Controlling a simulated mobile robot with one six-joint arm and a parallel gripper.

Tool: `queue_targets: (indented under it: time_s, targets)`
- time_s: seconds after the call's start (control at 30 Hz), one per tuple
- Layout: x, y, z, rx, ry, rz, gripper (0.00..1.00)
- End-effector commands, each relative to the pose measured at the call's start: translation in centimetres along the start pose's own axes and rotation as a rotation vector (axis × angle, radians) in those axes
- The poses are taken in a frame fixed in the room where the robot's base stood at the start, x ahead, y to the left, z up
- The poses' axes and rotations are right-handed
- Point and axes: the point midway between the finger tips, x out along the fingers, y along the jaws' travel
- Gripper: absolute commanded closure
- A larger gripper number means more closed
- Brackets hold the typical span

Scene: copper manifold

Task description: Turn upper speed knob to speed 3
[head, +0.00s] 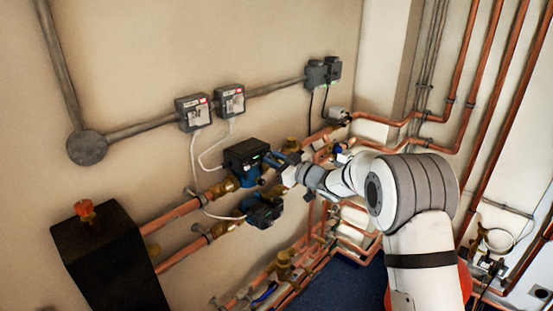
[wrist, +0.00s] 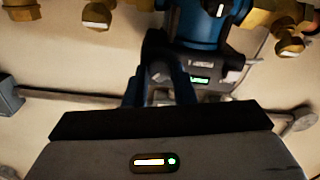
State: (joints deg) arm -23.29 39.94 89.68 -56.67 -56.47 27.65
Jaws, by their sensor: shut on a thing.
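The upper pump (head: 243,160) has a black control box with a small green light and a blue body, and sits on the upper copper pipe. In the wrist view its blue body (wrist: 205,28) is at the top, with a lit green display (wrist: 200,80) below. My gripper (head: 272,161) reaches in from the right to the front of this pump. Its dark blue fingers (wrist: 160,72) are shut at the pump's face. The upper speed knob is hidden between and behind the fingers, so its setting cannot be read.
A lower pump (head: 263,212) sits just below. Brass fittings (head: 222,187) flank the pumps. Two grey switch boxes (head: 193,112) (head: 230,100) hang on the wall above, with cables running down. A black box (head: 108,262) stands at the lower left. Copper pipes (head: 480,110) run up the right wall.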

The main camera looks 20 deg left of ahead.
Motion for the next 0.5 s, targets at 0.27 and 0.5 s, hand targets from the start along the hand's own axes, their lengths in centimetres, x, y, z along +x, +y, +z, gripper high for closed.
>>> queue_targets:
  time_s: [0.27, 0.5]
  targets:
    - [0.11, -0.26, 0.13, 0.037, -0.002, -0.005, 1.0]
    - [0.11, -0.28, 0.15, 0.038, -0.002, -0.005, 1.0]
